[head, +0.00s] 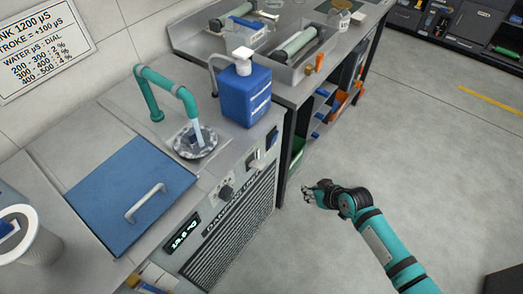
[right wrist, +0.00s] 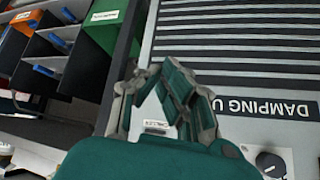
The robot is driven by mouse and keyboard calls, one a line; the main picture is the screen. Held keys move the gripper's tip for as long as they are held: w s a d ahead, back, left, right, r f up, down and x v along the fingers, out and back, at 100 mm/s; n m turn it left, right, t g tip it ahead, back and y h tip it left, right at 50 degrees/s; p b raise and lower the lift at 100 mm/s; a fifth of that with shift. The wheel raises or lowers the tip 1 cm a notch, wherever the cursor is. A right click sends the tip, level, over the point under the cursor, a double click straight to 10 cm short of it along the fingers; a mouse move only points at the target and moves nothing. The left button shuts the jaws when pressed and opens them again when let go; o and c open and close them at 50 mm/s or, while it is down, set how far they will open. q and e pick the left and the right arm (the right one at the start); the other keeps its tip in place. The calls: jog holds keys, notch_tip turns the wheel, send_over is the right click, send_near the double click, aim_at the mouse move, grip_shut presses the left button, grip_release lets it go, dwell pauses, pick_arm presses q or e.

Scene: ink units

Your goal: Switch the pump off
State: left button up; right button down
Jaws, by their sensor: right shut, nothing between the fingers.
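The damping unit (head: 235,232) has a grey front panel with a vent grille, and its lettering also shows in the right wrist view (right wrist: 283,107). On the panel are a round dark knob (head: 226,192), a small white part (head: 256,161) and a blue part (head: 271,139). I cannot tell which is the pump switch. Water runs from the teal spout (head: 160,87) into the round drain (head: 196,142). My right gripper (head: 312,188) is shut and empty, in front of the unit and apart from it. It also shows in the right wrist view (right wrist: 152,75). My left gripper is out of view.
A blue pump bottle (head: 245,97) stands on the counter beside the spout. A blue lid (head: 125,200) with a handle lies to the left. A white cup (head: 35,246) is at the far left. Shelves with bins (head: 335,108) stand to the right. The floor on the right is clear.

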aim_at(257, 165)
jog(key=a+r+n+y, duration=0.2)
jog(key=a+r, duration=0.2)
jog(key=r, duration=0.6)
jog(key=s+a+r+n+y+p, duration=0.1)
jog(key=a+r+n, duration=0.2)
jog(key=r, duration=0.7)
jog(key=shift+s+a+r+g+y, duration=0.2)
jog(key=shift+a+r+g+y, duration=0.15)
jog(key=shift+a, duration=0.55)
jog(key=x, duration=1)
jog(key=shift+w+p, duration=0.1)
jog(key=shift+p, duration=0.25)
